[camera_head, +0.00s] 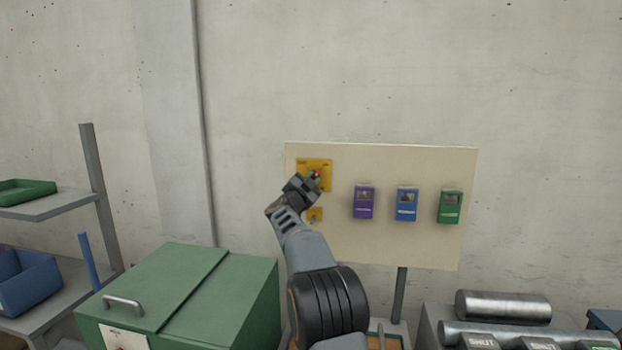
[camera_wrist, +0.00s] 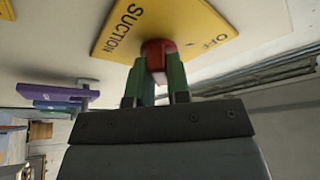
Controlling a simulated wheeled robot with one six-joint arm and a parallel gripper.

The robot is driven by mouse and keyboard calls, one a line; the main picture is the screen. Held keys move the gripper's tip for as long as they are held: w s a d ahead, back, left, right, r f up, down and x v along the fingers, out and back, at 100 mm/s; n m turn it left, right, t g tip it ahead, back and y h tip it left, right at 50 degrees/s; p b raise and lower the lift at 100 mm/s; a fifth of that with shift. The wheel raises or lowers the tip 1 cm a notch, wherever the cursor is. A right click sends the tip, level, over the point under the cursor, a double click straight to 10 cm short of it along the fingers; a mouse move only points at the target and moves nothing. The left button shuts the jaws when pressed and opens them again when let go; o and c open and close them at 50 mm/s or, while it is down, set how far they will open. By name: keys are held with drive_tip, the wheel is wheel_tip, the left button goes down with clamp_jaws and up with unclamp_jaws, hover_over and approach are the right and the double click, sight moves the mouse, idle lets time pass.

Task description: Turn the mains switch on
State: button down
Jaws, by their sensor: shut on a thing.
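A yellow plate (camera_head: 321,163) is mounted at the upper left of the beige board, with a red knob (camera_wrist: 157,48) on it. In the wrist view the plate (camera_wrist: 118,32) reads "SUCTION" on one side and "OFF" on the other. My gripper (camera_head: 315,178) is in front of the plate. In the wrist view its green fingers (camera_wrist: 158,66) are shut on the red knob, one on each side. No label reading "mains" is legible, and the knob's exact setting cannot be told.
A small yellow plate (camera_head: 315,214) sits below on the board (camera_head: 390,245). Purple (camera_head: 364,202), blue (camera_head: 406,204) and green (camera_head: 450,207) boxes hang to the right. A green lidded cabinet (camera_head: 185,290) stands lower left, metal rollers (camera_head: 503,305) lower right.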

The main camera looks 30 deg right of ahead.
drive_tip(key=shift+s+r+m+g, duration=0.1)
drive_tip(key=shift+r+m+g, duration=0.35)
drive_tip(key=shift+m, duration=0.15)
drive_tip(key=c, duration=1.1)
unclamp_jaws()
drive_tip(key=shift+f, duration=0.15)
drive_tip(key=shift+d+f, duration=0.2)
drive_tip(key=shift+a+t, duration=0.1)
drive_tip(key=shift+t, duration=0.15)
drive_tip(key=shift+w, duration=0.2)
drive_tip(key=b+v, duration=0.4)
drive_tip(key=v, duration=1)
drive_tip(key=shift+w, duration=0.1)
